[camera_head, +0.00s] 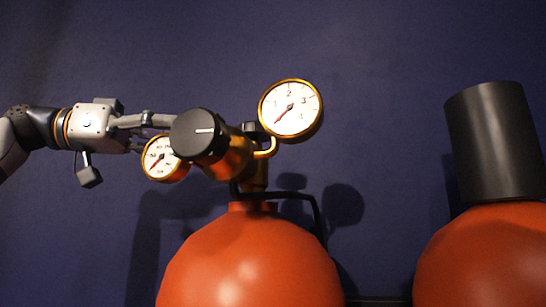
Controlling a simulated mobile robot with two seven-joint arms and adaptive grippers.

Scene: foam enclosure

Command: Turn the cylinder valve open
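An orange gas cylinder (248,262) stands at the lower middle with a brass valve and regulator (235,160) on top. The round black knob (199,133) faces me, with a white mark line on its front. A right gauge (291,109) and a lower left gauge (163,159) have brass rims and red needles. My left gripper (150,128) reaches in from the left. Its finger ends are close to the knob's left side and just above the left gauge; I cannot tell whether they touch the knob or how far apart they are. My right gripper is not in view.
A second orange cylinder (485,258) with a tall black cap (494,143) stands at the right. A dark hose (316,210) curves down from the valve. A plain dark blue wall (400,60) is behind. The space above the knob and between the cylinders looks clear.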

